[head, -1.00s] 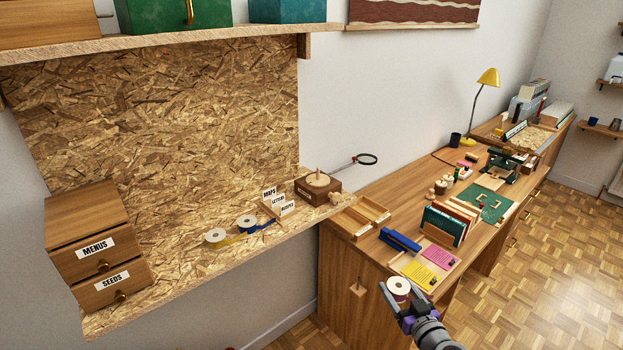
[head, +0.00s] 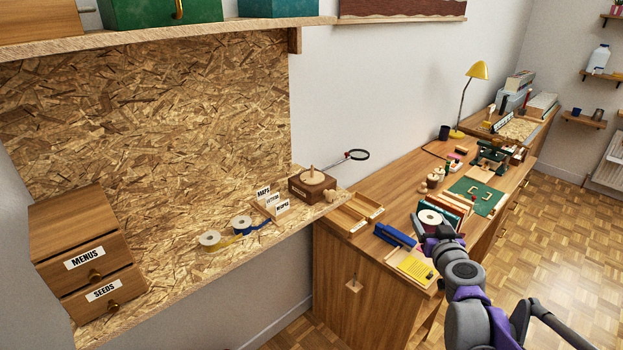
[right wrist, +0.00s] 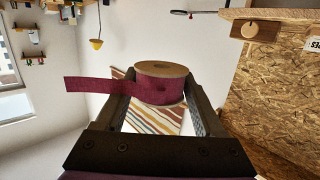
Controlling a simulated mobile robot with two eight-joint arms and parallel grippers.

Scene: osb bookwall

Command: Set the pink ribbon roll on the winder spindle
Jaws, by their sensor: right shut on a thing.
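The ribbon roll (head: 430,217) has a pale top face with a dark core in the head view. In the right wrist view the roll (right wrist: 160,82) is dark pink, with a loose tail sticking out left. My right gripper (head: 437,231) is shut on the roll, with one finger on each side, and holds it raised in front of the desk's books. The winder (head: 312,184) is a dark wooden box with a pale disc and an upright wooden spindle (head: 311,171), on the right end of the chipboard shelf. The spindle is bare. My left gripper is out of view.
A yellow roll (head: 209,240), a blue roll (head: 241,224) and label cards (head: 270,202) stand left of the winder. A magnifier (head: 357,155) juts out behind it. A wooden tray (head: 352,212) and blue stapler (head: 395,235) lie between winder and gripper.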

